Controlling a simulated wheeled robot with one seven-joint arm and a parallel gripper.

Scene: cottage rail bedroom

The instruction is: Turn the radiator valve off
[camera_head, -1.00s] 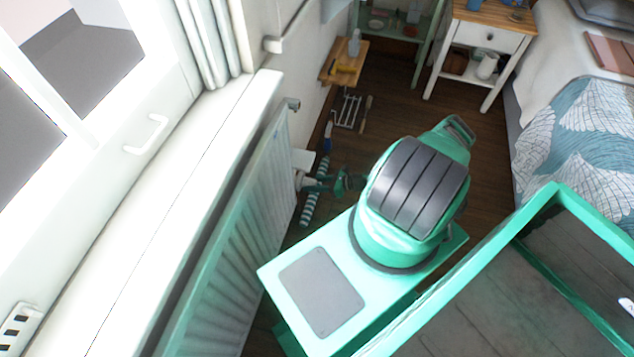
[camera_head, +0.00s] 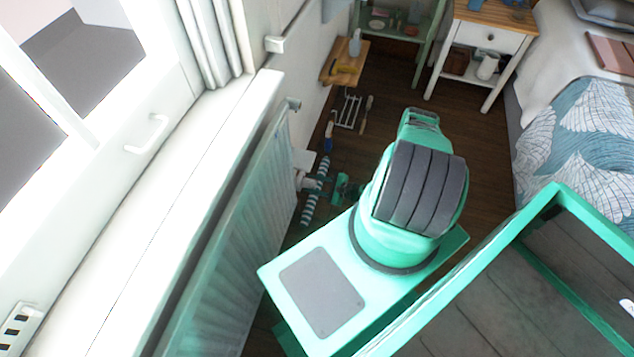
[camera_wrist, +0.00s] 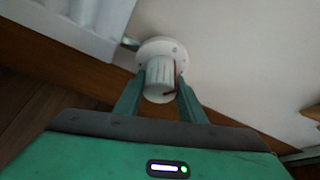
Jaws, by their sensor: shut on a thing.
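The radiator valve (camera_wrist: 158,74) is a white ribbed knob on a round white collar, with a red mark on its right side, in the wrist view. My gripper (camera_wrist: 160,90) is shut on the knob, with one green finger on each side of it. In the head view my gripper (camera_head: 314,185) reaches to the valve at the far end of the white radiator (camera_head: 232,262). The knob there is small and mostly hidden by the fingers. The radiator also shows at the upper left of the wrist view (camera_wrist: 85,22).
A striped roll (camera_head: 316,192) lies on the floor close to my gripper. A white rack (camera_head: 349,111) and a low wooden shelf (camera_head: 343,66) are beyond it along the wall. The bed (camera_head: 590,130) is at the right. Dark floor between is open.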

